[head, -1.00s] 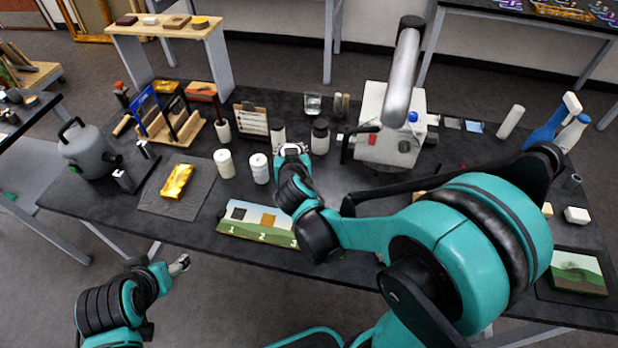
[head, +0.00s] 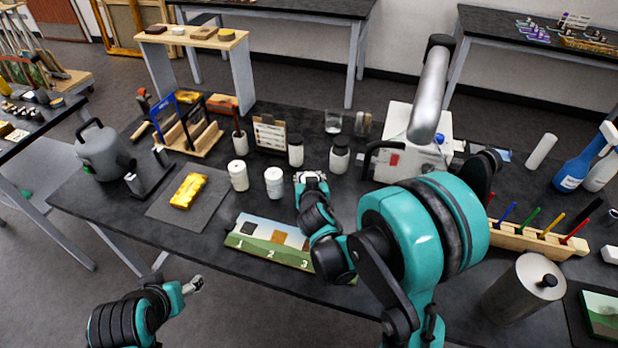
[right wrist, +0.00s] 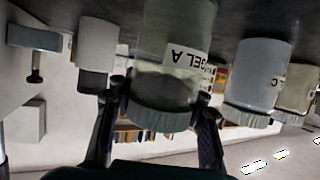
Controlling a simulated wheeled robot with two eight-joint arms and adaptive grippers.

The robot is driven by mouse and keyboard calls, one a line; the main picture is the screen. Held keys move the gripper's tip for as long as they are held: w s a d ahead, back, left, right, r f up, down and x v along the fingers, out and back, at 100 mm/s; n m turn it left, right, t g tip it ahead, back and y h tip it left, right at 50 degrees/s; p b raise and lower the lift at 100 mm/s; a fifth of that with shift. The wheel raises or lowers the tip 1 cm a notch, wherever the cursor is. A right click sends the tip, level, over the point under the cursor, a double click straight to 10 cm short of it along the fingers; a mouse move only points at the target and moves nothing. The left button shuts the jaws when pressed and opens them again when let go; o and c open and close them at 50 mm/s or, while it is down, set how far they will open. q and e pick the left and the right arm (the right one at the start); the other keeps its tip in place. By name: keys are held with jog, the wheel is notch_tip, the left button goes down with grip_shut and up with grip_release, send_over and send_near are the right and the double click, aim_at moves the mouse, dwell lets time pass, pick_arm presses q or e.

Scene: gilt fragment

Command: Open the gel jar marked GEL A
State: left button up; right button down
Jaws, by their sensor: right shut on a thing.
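The jar marked GEL A (right wrist: 178,60) shows inverted in the right wrist view, its label readable upside down. It stands upright on the table, with its ribbed lid (right wrist: 160,115) on it. My right gripper (right wrist: 160,128) is shut on the lid, one dark finger on each side. In the head view my right gripper (head: 311,178) is at the row of white jars, and its hand hides most of the GEL A jar. A jar marked with a C (right wrist: 258,75) stands beside it. My left gripper (head: 193,285) hangs in front of the table, empty; its finger gap is unclear.
Two white jars (head: 273,182) (head: 238,175) stand left of my right gripper, and lidded bottles (head: 340,155) (head: 296,150) behind it. A numbered board (head: 270,243) lies in front. A gold fragment (head: 188,190) lies on a grey mat (head: 160,212). A white machine (head: 400,120) stands behind right.

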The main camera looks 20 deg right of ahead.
jog(key=shift+s, duration=0.1)
jog(key=c, duration=1.4)
grip_release()
jog(key=shift+f, duration=0.1)
jog(key=o, duration=0.6)
jog(key=shift+c, duration=0.2)
